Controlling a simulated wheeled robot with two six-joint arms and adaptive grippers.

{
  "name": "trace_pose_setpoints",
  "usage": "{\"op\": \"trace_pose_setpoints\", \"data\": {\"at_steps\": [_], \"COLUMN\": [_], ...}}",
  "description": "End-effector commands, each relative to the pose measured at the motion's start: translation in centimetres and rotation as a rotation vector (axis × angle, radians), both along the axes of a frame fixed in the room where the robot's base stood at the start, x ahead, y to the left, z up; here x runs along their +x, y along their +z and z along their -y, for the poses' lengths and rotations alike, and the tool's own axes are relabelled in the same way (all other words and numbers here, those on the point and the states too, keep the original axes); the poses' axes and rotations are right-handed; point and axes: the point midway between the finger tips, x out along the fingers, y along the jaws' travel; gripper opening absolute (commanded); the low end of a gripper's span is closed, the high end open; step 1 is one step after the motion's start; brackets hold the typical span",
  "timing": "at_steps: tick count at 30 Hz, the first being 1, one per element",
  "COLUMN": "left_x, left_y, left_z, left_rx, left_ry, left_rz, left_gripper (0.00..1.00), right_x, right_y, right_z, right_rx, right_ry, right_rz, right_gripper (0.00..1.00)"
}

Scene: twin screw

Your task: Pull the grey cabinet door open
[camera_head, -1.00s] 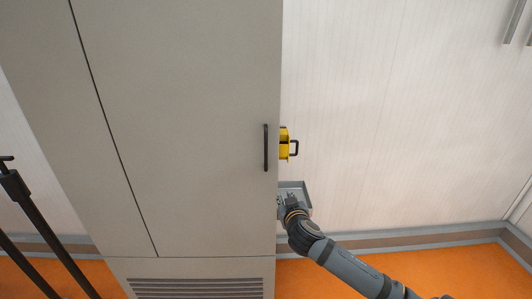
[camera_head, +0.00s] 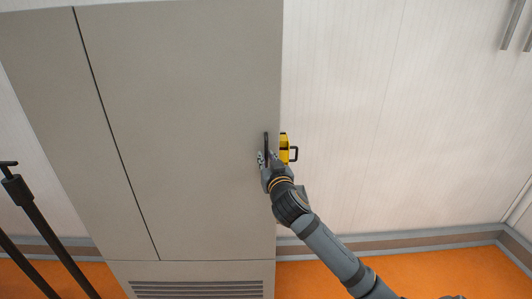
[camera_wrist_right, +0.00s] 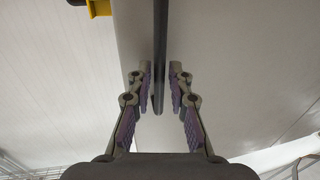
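The grey cabinet door (camera_head: 190,120) fills the left half of the head view and looks shut. Its dark vertical bar handle (camera_head: 266,144) is near the door's right edge. My right gripper (camera_head: 264,158) is at the lower part of the handle. In the right wrist view the handle (camera_wrist_right: 160,50) runs down between the two open fingers of the right gripper (camera_wrist_right: 160,90), with a gap visible on both sides. The gripper covers the handle's lower end in the head view. My left gripper is not in view.
A yellow box with a black handle (camera_head: 285,148) is on the wall just right of the cabinet edge; its yellow part (camera_wrist_right: 99,7) also shows in the right wrist view. A vent grille (camera_head: 198,289) is below the door.

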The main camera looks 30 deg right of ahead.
Motion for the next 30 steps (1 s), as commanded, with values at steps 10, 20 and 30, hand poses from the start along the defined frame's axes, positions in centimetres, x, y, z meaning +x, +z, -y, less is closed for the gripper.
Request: {"op": "trace_pose_setpoints", "data": {"at_steps": [10, 20, 30], "left_x": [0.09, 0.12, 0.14], "left_y": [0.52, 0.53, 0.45], "left_z": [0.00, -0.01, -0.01], "left_rx": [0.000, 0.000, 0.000], "left_ry": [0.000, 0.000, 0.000], "left_rz": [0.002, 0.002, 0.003], "left_gripper": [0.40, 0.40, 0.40], "right_x": [1.19, 1.16, 1.13], "right_y": [-0.08, -0.10, -0.16], "right_z": [0.40, 0.39, 0.37], "right_rx": [0.000, 0.000, 0.001], "right_ry": [0.001, 0.001, -0.002], "right_rz": [0.000, 0.000, -0.001], "right_gripper": [0.19, 0.00, 0.00]}}
